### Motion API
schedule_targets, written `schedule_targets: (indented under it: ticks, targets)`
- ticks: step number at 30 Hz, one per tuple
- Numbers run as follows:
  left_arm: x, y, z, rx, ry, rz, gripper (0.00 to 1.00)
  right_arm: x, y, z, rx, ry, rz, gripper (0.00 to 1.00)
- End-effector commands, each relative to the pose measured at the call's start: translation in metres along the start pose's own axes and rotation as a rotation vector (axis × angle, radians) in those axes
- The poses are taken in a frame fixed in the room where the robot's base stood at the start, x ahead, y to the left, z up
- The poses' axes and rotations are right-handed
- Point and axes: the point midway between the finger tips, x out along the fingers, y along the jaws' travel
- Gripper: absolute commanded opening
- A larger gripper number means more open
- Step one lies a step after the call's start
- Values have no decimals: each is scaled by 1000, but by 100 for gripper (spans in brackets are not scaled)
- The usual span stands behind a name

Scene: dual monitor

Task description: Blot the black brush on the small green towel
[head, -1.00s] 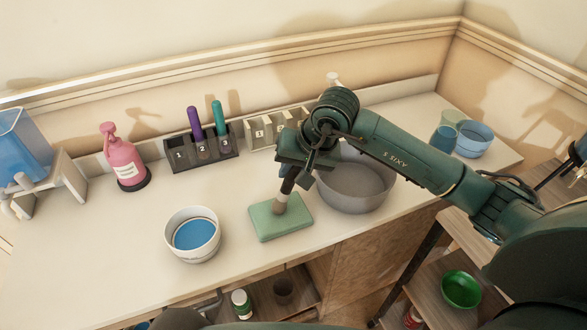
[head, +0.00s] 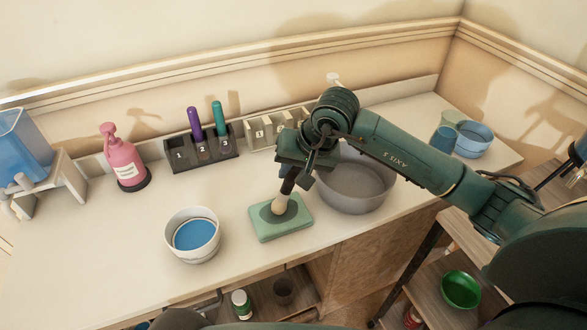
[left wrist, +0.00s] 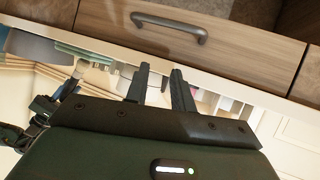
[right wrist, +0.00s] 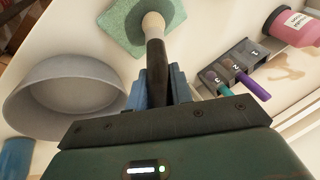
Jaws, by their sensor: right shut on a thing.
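The black brush (head: 286,190) has a dark handle and a pale bristle tip pointing down. My right gripper (head: 298,168) is shut on its handle, which also shows in the right wrist view (right wrist: 155,65). The small green towel (head: 294,232) lies folded on the counter. The brush tip is at the towel, with a dark round patch around it on the towel's top. My left gripper (left wrist: 160,88) shows in the left wrist view, its two fingers apart with nothing between them, near a drawer front.
A grey basin (head: 355,190) stands right of the towel, and a white bowl of blue liquid (head: 193,235) stands to its left. A numbered black holder (head: 205,152) with purple and teal brushes and a pink bottle (head: 124,160) are behind.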

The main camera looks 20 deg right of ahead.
Motion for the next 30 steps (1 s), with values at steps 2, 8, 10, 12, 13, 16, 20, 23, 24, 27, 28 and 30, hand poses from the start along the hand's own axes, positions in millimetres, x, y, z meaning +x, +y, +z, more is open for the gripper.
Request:
schedule_targets:
  ticks: [2,8,10,12,13,16,20,23,24,27,28,30]
  targets:
    - [-2,0,-4,0,0,0,24,-6,-2,-2,0,2,0,2]
    - [-6,2,-11,0,1,0,24,-22,-8,-7,-1,2,-1,2]
    - [-7,2,-14,0,1,0,24,-27,-10,-8,-1,3,-1,2]
    - [-8,2,-16,0,1,0,24,-32,-12,-10,-1,4,-2,2]
    - [-9,2,-17,0,1,0,24,-35,-13,-11,-1,4,-2,2]
    - [-11,3,-20,0,1,1,24,-42,-15,-12,-1,2,-1,2]
    - [-13,4,-24,0,1,1,24,-51,-18,-16,0,4,-1,2]
    - [-15,4,-27,0,1,1,24,-58,-20,-17,0,3,0,2]
    - [-15,4,-28,0,1,1,24,-60,-21,-18,0,2,0,2]
    - [-16,4,-29,0,1,1,24,-63,-22,-19,0,2,0,2]
    - [-16,4,-29,0,1,1,24,-64,-23,-19,0,2,0,2]
    - [-16,4,-29,0,1,1,24,-64,-23,-19,0,2,0,2]
